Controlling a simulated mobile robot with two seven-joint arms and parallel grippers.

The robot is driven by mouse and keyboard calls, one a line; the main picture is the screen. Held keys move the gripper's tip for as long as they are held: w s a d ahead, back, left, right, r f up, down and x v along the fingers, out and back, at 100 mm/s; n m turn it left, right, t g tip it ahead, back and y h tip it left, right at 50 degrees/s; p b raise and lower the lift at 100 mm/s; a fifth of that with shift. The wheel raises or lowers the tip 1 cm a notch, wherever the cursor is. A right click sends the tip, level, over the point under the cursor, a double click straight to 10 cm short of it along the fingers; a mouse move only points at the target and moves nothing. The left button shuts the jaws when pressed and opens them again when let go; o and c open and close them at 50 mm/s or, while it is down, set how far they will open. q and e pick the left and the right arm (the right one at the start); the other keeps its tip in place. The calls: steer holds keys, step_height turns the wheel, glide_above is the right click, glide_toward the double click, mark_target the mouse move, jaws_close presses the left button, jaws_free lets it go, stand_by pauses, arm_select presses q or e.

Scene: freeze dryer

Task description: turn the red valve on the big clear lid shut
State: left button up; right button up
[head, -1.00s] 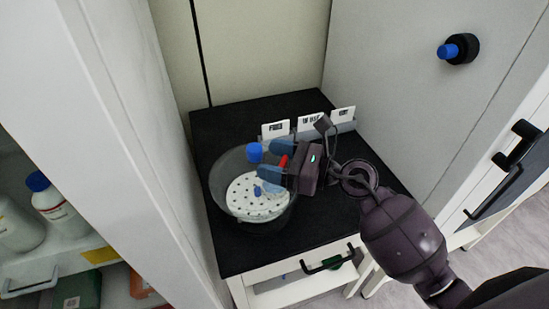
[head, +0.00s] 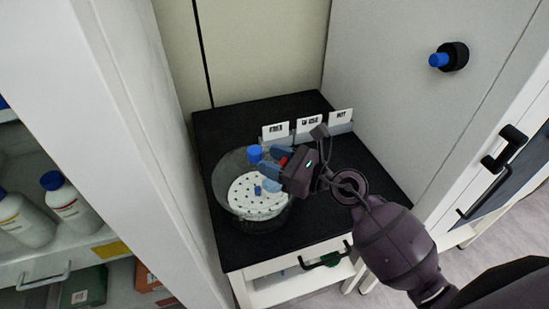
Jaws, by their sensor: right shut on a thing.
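The big clear lid (head: 229,172) is a round see-through dome on the black tabletop, over a white plate with holes (head: 247,197). A blue knob (head: 255,153) shows at its top. The red valve (head: 283,161) shows as a small red patch between the blue fingers of my right gripper (head: 274,168). My right gripper comes in from the right and is shut on the red valve, with its fingers and body hiding most of it. The valve's handle angle cannot be made out. My left gripper is not in view.
Card holders with white labelled cards (head: 309,124) stand behind the lid. A tall white cabinet wall (head: 150,130) is close on the left, with shelved bottles (head: 66,203). A grey panel with a blue-tipped black knob (head: 449,57) rises at right. The right tabletop is bare.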

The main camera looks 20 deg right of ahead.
steer(key=o, duration=0.9)
steer(key=b+v, duration=0.1)
steer(key=v, duration=0.9)
steer(key=shift+s+d+b, duration=0.3)
steer(key=shift+b, duration=0.1)
